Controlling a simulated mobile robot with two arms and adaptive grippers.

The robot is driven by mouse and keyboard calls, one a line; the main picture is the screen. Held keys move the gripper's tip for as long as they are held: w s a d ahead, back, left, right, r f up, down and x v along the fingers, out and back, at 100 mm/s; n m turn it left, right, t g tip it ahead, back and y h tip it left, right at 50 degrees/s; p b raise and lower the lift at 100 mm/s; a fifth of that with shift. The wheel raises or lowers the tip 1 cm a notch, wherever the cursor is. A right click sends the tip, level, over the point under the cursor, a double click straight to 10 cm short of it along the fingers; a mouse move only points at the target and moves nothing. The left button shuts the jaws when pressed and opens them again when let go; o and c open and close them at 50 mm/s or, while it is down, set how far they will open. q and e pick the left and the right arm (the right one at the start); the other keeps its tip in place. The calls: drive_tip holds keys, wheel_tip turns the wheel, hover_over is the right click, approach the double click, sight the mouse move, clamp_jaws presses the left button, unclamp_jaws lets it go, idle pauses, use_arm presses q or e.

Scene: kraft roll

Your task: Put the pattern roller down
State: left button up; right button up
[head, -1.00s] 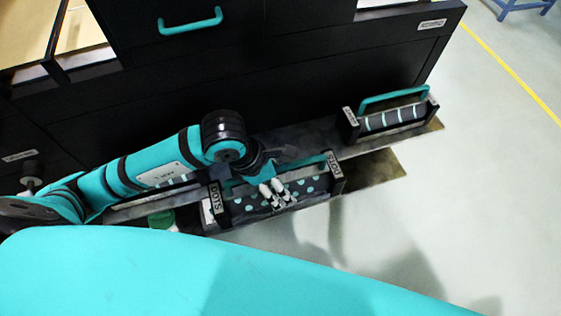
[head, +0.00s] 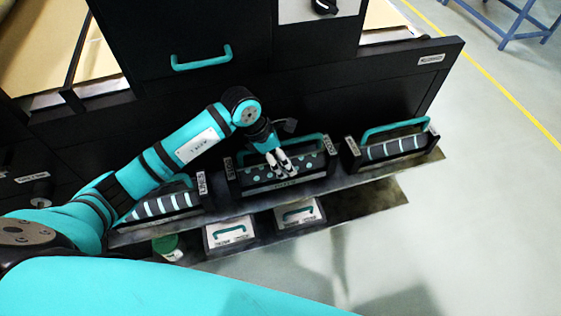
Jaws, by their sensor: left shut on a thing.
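The pattern roller (head: 249,177), black with teal dots and end labels reading DOTS, is in the middle of the upper shelf (head: 222,207), between two striped rollers. It looks level and lined up with them. I cannot tell whether it rests on the shelf or hangs just above it. My left gripper (head: 282,168) is shut on the pattern roller from above; its fingers hide part of the dotted face and handle. My right gripper is not in view.
A striped roller (head: 160,206) is on the left and another (head: 396,147) on the right, both close to the dotted one. Two pale boxes with teal handles (head: 229,232) (head: 299,213) and a green-lidded jar (head: 167,247) are below. Open floor lies to the right.

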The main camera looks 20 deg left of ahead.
sight(281, 163)
use_arm(q)
drive_tip(key=shift+w+f, duration=0.2)
drive_tip(key=shift+f, duration=1.4)
drive_tip(key=shift+f, duration=0.1)
drive_tip(key=o, duration=1.5)
drive_tip(key=shift+s+f, duration=0.15)
drive_tip(key=shift+r+p, duration=0.25)
drive_tip(key=shift+p, duration=0.05)
drive_tip(key=v, duration=0.7)
drive_tip(key=shift+b, duration=0.35)
drive_tip(key=shift+r, duration=0.15)
